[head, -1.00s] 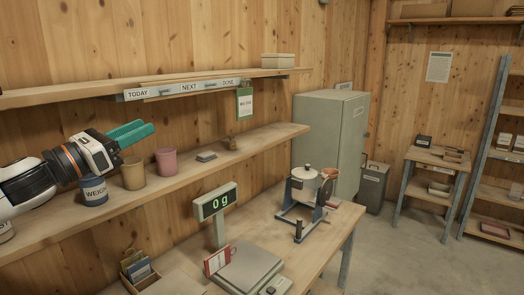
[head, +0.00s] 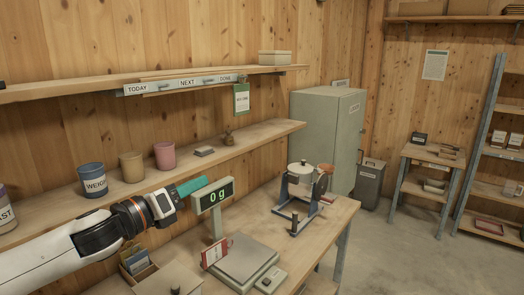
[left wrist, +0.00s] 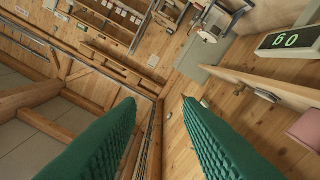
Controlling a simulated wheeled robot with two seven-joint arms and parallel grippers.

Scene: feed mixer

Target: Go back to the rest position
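My left gripper (head: 192,187) has teal fingers and reaches in from the left, in front of the lower shelf and just left of the scale's display. In the left wrist view its two green fingers (left wrist: 158,100) stand apart with nothing between them, so it is open and empty. My right gripper is in neither view. The scale display (head: 215,195) reads "0 g" and also shows upside down in the left wrist view (left wrist: 290,39).
A blue cup (head: 91,182), a tan cup (head: 132,168) and a pink cup (head: 165,156) stand on the lower shelf (head: 240,139). The scale plate (head: 245,260) and a small drum mixer (head: 301,184) are on the bench. The floor (head: 405,255) at right is clear.

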